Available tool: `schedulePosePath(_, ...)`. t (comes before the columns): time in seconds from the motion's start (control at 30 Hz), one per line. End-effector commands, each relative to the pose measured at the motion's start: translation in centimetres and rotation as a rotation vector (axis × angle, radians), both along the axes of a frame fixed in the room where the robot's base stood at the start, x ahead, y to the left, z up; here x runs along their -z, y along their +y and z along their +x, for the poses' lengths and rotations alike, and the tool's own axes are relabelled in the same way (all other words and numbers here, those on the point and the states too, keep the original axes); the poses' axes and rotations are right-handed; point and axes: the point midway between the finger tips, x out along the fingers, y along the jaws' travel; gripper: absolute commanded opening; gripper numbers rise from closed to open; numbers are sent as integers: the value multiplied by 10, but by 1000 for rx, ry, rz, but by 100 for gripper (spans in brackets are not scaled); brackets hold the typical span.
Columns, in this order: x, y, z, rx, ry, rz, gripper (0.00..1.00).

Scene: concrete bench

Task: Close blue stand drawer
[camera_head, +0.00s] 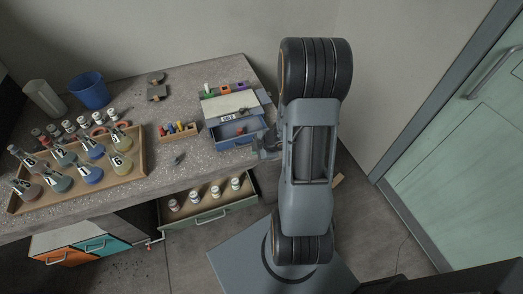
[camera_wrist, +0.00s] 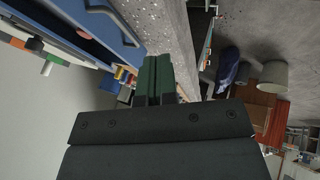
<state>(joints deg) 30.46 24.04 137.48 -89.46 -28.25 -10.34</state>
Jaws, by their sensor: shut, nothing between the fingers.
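The blue stand (camera_head: 226,104) sits at the back right of the concrete bench. Its blue drawer (camera_head: 238,141) is pulled out toward the front, and a small reddish item shows inside. My gripper (camera_head: 262,151) is just right of the drawer's front end, low near the bench edge; whether it touches cannot be told. In the wrist view the green fingertips (camera_wrist: 158,62) are together and empty. The blue drawer (camera_wrist: 122,48) and its handle show at the upper left there, beside the fingers.
A wooden tray of flasks (camera_head: 137,166) fills the bench's left side. A small block with coloured pegs (camera_head: 179,132) stands left of the stand. Below, a bench drawer (camera_head: 210,216) with several small jars is open. A blue bucket (camera_head: 90,91) stands at the back left.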

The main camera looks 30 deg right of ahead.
Motion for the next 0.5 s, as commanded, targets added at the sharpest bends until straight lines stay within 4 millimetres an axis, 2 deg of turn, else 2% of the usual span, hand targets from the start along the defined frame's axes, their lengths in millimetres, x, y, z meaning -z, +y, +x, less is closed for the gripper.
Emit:
schedulePosePath(0.03,14,3,5,-3,1,0,0)
schedulePosePath(0.23,41,13,22,-2,1,1,0)
schedulePosePath(0.3,36,9,33,0,-1,-1,0)
schedulePosePath(0.5,41,5,51,0,-1,-2,0)
